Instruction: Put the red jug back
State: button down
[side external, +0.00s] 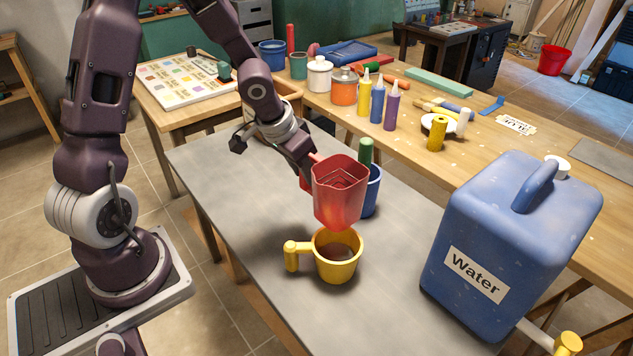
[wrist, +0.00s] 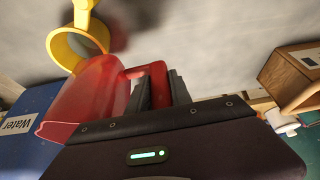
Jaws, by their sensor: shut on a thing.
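The red jug (side external: 340,192) is held in the air above the grey table, close over the yellow mug, and looks roughly upright in the side view. My gripper (side external: 308,172) is shut on the jug's handle, on the jug's left side. In the wrist view the red jug (wrist: 92,100) fills the left middle, with my gripper's dark fingers (wrist: 160,90) at its handle. The yellow mug (side external: 337,262) stands on the table with brown contents inside; it also shows in the wrist view (wrist: 62,50). The jug's bottom is partly hard to make out against the mug.
A blue water canister (side external: 505,250) stands at the table's right. A blue cup (side external: 371,192) with a green-handled tool is just behind the jug. The grey table (side external: 235,185) is clear at the left. A wooden bench (side external: 420,150) behind holds bottles and pots.

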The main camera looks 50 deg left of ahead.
jog(key=s+a+f+n+y, duration=0.15)
jog(key=s+a, duration=0.25)
jog(key=a, duration=0.4)
jog(key=s+a+f+n, duration=0.2)
jog(key=s+a, duration=0.1)
jog(key=a, duration=0.4)
jog(key=shift+s+a+f, duration=0.1)
jog(key=shift+f, duration=1.5)
jog(key=shift+s+f, duration=0.1)
jog(key=shift+f, duration=1.45)
jog(key=shift+f+n, duration=0.25)
jog(key=shift+f, duration=0.4)
jog(key=c, duration=1.1)
grip_release()
jog(key=v, duration=0.7)
jog(key=shift+r, duration=0.1)
